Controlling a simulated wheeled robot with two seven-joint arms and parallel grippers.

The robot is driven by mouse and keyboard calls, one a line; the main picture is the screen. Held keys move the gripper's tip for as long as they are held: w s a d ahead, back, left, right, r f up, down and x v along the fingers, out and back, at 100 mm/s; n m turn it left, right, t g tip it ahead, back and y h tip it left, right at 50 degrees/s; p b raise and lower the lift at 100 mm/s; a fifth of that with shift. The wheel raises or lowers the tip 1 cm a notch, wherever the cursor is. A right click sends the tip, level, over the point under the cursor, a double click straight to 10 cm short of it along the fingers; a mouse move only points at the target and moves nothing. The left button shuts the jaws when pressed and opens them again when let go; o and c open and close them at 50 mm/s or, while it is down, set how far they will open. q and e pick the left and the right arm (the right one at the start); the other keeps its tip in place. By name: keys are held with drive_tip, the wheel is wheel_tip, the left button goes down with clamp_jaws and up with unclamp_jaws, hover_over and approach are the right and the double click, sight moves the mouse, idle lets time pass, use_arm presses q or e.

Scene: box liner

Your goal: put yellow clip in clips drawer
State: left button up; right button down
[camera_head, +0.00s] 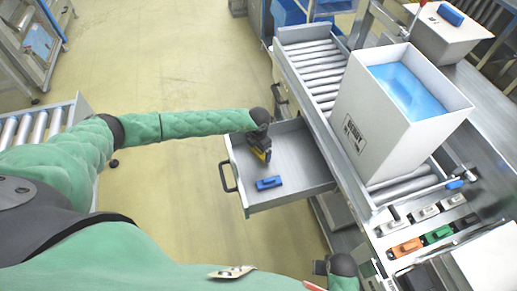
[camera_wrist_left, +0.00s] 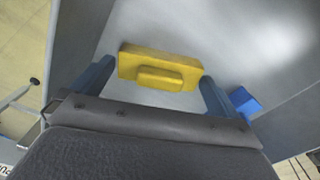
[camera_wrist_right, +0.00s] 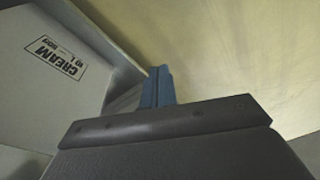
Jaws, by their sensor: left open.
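The yellow clip (camera_head: 264,154) is in the open grey drawer (camera_head: 300,165), just below my left gripper (camera_head: 259,146). In the left wrist view the yellow clip (camera_wrist_left: 160,67) lies between the two blue fingers, which stand apart at its ends. My left gripper is open. Whether the clip rests on the drawer floor is hard to tell. A blue clip (camera_head: 269,183) lies on the drawer floor nearer the front; it also shows in the left wrist view (camera_wrist_left: 244,102). My right gripper (camera_wrist_right: 159,86) is shut and empty, with its fingers together.
A white box with a blue liner (camera_head: 408,90) stands on the roller conveyor above the drawer. An orange clip (camera_head: 406,247) and a green clip (camera_head: 438,234) sit in a rack at lower right. Open floor (camera_head: 170,75) lies left of the drawer.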

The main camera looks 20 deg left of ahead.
use_arm(q)
drive_tip(key=shift+r, duration=0.6)
wheel_tip(320, 180, up, 2)
drive_tip(key=shift+r+b, duration=0.15)
drive_tip(key=shift+b, duration=0.35)
wheel_tip(320, 180, up, 9)
drive_tip(key=b, duration=0.1)
drive_tip(key=shift+b, duration=0.4)
use_arm(e)
wheel_tip(320, 180, up, 11)
drive_tip(key=shift+a, duration=0.2)
use_arm(q)
drive_tip(key=shift+f, duration=0.2)
use_arm(e)
drive_tip(key=shift+s, duration=0.1)
